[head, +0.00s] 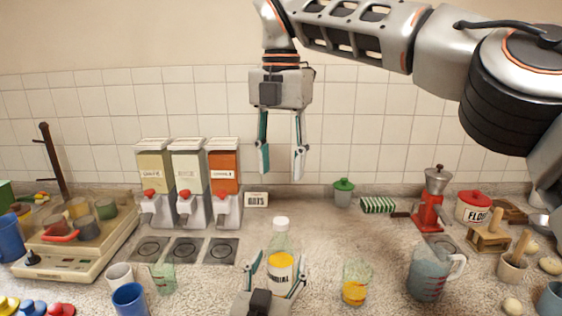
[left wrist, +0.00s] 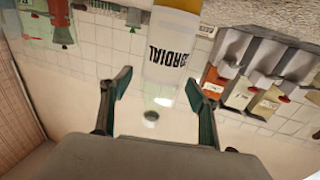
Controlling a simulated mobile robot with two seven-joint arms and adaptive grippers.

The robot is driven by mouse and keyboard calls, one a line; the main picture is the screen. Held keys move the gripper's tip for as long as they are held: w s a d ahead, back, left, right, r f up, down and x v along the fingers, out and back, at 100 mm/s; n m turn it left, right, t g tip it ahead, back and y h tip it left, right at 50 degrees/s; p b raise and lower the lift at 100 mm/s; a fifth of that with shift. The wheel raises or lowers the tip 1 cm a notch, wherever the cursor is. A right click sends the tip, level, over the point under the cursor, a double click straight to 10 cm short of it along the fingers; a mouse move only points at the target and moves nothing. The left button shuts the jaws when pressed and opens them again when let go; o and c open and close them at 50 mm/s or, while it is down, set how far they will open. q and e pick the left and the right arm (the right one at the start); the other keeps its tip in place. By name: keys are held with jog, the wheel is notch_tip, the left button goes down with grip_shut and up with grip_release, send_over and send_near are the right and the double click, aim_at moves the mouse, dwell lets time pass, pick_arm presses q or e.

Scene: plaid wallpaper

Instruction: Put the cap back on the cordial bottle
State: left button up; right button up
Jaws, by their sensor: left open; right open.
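The cordial bottle (head: 280,250) stands upright on the counter, with yellow liquid low in it and a white label. A white cap-like top (head: 281,222) shows at its mouth; I cannot tell how it is seated. The bottle also shows upside down in the left wrist view (left wrist: 170,55). My left gripper (head: 278,268) is open, low in front of the bottle, with one finger to each side of it in the picture; the fingers show no contact. My right gripper (head: 281,170) is open and empty, pointing down well above the bottle top.
A glass with yellow liquid (head: 354,284) and a measuring jug (head: 430,275) stand right of the bottle. A clear green glass (head: 162,278) and a blue cup (head: 130,299) stand left. Dispensers (head: 188,180) and a sign block (head: 256,199) are behind.

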pick_arm(q)
jog(key=v, duration=0.9)
jog(key=shift+s, duration=0.15)
